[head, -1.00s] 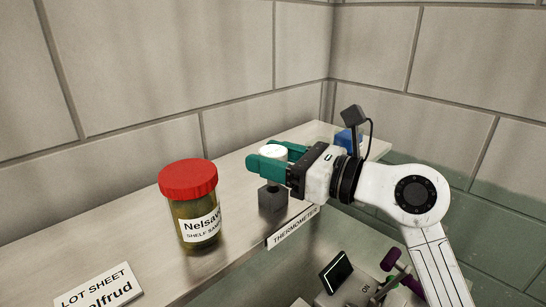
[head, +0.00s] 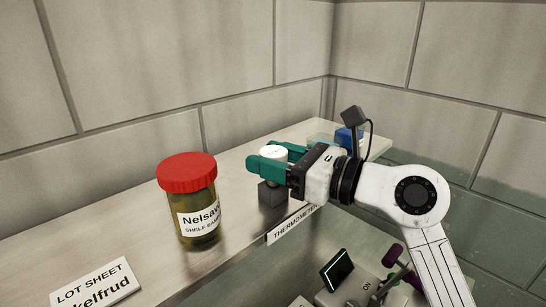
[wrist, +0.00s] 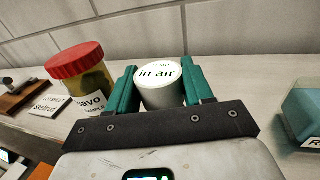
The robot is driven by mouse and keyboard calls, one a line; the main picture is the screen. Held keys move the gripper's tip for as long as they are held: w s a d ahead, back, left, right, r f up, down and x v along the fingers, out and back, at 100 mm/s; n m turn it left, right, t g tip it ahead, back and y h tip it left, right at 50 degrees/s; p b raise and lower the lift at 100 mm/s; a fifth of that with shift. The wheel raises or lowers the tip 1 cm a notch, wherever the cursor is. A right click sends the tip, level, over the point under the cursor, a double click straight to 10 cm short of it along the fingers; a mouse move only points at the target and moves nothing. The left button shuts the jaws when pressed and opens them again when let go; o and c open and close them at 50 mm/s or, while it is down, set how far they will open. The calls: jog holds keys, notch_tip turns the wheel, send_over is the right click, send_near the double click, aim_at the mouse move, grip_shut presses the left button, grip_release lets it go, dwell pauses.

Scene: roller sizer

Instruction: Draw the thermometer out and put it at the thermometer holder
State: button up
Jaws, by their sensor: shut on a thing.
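The thermometer has a round white head, seen between the teal fingers in the head view (head: 274,151). In the wrist view its head (wrist: 160,92) faces me and reads "in air". My gripper (head: 268,163) is shut on it, with one finger on each side of the head. The thermometer holder, a small dark block (head: 272,194), stands on the shelf near its front edge, just below the gripper. The thermometer looks upright over the block. Its stem is mostly hidden, and I cannot tell whether the tip is in the block.
A red-lidded jar (head: 188,200) stands to the left of the holder. A lot sheet sign (head: 95,288) is at the near left. A "THERMOMETER" label (head: 292,226) is on the shelf's front edge. A blue-lidded container (head: 348,138) stands behind my wrist. A wall rises behind.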

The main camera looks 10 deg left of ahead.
jog(key=shift+f+b, duration=1.1)
jog(key=shift+f, duration=0.3)
jog(key=o, duration=1.2)
jog(key=b+v, duration=0.2)
jog(key=v, duration=0.8)
jog(key=shift+s+d+b, duration=0.15)
jog(key=shift+d+b, duration=0.2)
jog(key=shift+d, duration=0.05)
